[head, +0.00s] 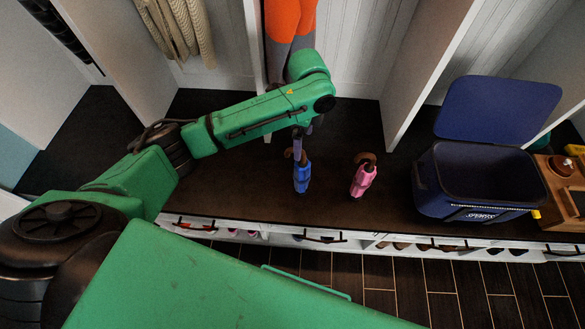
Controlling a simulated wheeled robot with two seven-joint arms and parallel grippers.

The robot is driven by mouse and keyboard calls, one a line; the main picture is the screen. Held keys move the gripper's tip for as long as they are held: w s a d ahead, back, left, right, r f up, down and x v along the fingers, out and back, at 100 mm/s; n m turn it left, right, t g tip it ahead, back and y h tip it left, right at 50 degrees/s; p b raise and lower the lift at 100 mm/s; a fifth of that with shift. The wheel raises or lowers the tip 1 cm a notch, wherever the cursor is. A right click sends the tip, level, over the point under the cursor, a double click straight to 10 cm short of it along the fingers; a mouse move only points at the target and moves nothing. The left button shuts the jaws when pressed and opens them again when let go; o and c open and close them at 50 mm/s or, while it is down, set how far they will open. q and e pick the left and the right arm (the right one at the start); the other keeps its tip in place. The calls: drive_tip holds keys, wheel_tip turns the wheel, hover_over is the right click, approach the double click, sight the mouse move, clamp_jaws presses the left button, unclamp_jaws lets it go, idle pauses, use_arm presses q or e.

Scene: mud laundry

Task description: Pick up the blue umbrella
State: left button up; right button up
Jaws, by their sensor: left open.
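A small folded blue umbrella (302,178) with a brown hooked handle stands on the dark bench top. My left gripper (300,148) points down from the end of my green arm, right at the handle of the blue umbrella. The gripper is open, though its fingers are small and partly hidden by the arm and handle. I cannot tell whether they touch the handle. A pink umbrella (363,180) with a brown hooked handle stands to the right, apart from the blue one. My right gripper is not in view.
An open dark blue cooler (440,205) stands to the right on the bench (250,205), with a wooden box (560,215) beyond it. White dividers (410,80) rise behind. Orange-and-grey clothing (290,35) hangs behind my arm. Shoe cubbies lie below the bench.

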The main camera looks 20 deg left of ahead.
use_arm(q)
hover_over(305, 165)
wheel_tip(305, 165, down, 6)
drive_tip(key=shift+a+f, duration=0.1)
drive_tip(key=shift+f, duration=0.05)
wheel_tip(305, 165, down, 5)
drive_tip(key=shift+f, duration=0.6)
drive_tip(key=c, duration=1.4)
clamp_jaws()
drive_tip(key=shift+w, duration=0.1)
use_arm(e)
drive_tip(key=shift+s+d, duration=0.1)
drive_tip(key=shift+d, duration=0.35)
